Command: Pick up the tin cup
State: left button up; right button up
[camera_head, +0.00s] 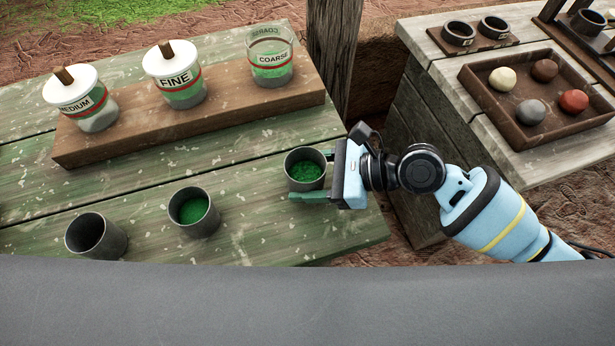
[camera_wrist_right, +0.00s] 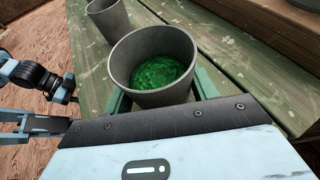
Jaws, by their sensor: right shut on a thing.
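My right gripper (camera_head: 318,182) is shut on a grey tin cup (camera_head: 304,159) near the right end of the green plank table. The cup is upright and holds green powder. In the right wrist view the same cup (camera_wrist_right: 125,75) sits between the green fingers. I cannot tell whether its base touches the table. A second tin cup (camera_head: 210,228) with green powder stands to its left. A third tin cup (camera_head: 96,252) stands farther left, and its inside looks dark. In the wrist view another cup (camera_wrist_right: 117,28) shows behind the held one. My left gripper does not show clearly.
A wooden riser (camera_head: 200,127) behind the cups bears three jars: MEDIUM (camera_head: 97,119), FINE (camera_head: 186,98) and COARSE (camera_head: 283,75). A second table on the right holds a brown tray (camera_head: 477,92) of coloured balls and small dark cups (camera_head: 458,27). A post (camera_head: 330,40) stands between.

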notch_tip(320, 180, up, 2)
jog(key=shift+r, duration=0.1)
jog(key=s+a+p, duration=0.1)
jog(key=s+a, duration=0.2)
jog(key=s, duration=0.1)
jog(key=s+a+p, duration=0.1)
jog(key=s+a, duration=0.2)
jog(key=s+a+r+p, duration=0.1)
jog(key=s+a, duration=0.2)
jog(key=s, duration=0.1)
jog(key=shift+s+p, duration=0.3)
jog(key=shift+p, duration=0.05)
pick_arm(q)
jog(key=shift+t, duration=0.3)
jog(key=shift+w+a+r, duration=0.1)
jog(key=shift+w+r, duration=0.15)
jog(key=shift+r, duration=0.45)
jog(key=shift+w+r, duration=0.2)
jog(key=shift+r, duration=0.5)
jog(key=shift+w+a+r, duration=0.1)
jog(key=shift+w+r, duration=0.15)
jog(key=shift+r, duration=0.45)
pick_arm(e)
jog(key=shift+s+a+f, duration=0.1)
jog(key=shift+s+a, duration=0.3)
jog(key=shift+s, duration=0.15)
jog(key=shift+w, duration=0.1)
